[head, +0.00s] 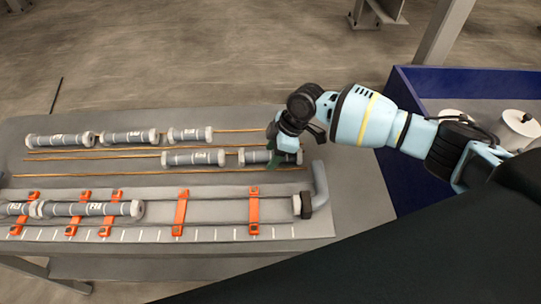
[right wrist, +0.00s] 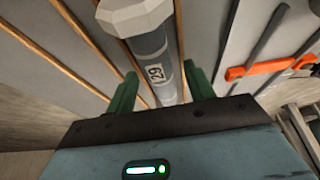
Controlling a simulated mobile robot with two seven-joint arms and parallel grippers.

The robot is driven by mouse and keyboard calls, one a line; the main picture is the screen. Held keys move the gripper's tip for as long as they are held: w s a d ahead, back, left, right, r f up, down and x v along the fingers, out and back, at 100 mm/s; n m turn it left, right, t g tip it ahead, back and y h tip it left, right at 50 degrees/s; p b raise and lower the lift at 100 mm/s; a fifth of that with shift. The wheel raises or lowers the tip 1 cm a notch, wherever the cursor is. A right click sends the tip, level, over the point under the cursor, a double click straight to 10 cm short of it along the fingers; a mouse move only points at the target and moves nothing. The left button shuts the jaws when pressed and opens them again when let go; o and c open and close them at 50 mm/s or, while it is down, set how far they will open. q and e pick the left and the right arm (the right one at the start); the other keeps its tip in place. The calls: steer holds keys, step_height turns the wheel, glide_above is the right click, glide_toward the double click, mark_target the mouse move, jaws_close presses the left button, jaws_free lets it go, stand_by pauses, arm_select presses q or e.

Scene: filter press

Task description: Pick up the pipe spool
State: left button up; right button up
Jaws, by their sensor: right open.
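Several grey pipe spools with pale flanged ends lie on the bench. The spool under my right gripper (head: 284,150) sits at the right end of the second row; its left part (head: 255,157) shows in the head view. In the right wrist view this spool (right wrist: 150,50) lies between the two green fingers of the right gripper (right wrist: 160,72), which is open. A dark number is partly readable on its body. The near end is hidden by the gripper body, and contact with the fingers cannot be told. My left gripper is not in view.
Another spool (head: 193,157) lies left in the same row; several more (head: 60,140) lie behind along copper-coloured rods. In front, a fixture with orange clamps (head: 180,212) holds spools at its left. A grey bent handle (head: 320,184) stands close right. A blue-walled bin (head: 403,165) stands farther right.

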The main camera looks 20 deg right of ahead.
mark_target(267, 153)
steer(key=shift+c, duration=0.3)
steer(key=c, duration=1)
steer(key=shift+r, duration=0.15)
steer(key=shift+c, duration=0.2)
steer(key=shift+r, duration=0.5)
step_height(267, 153, up, 2)
steer(key=shift+r, duration=0.1)
steer(key=s+a, duration=0.2)
steer(key=a, duration=0.2)
steer(key=s+a+r, duration=0.1)
steer(key=s+a, duration=0.2)
steer(key=a, duration=0.2)
steer(key=s+a, duration=0.3)
steer(key=a, duration=0.2)
steer(key=shift+r, duration=0.3)
steer(key=shift+d, duration=0.1)
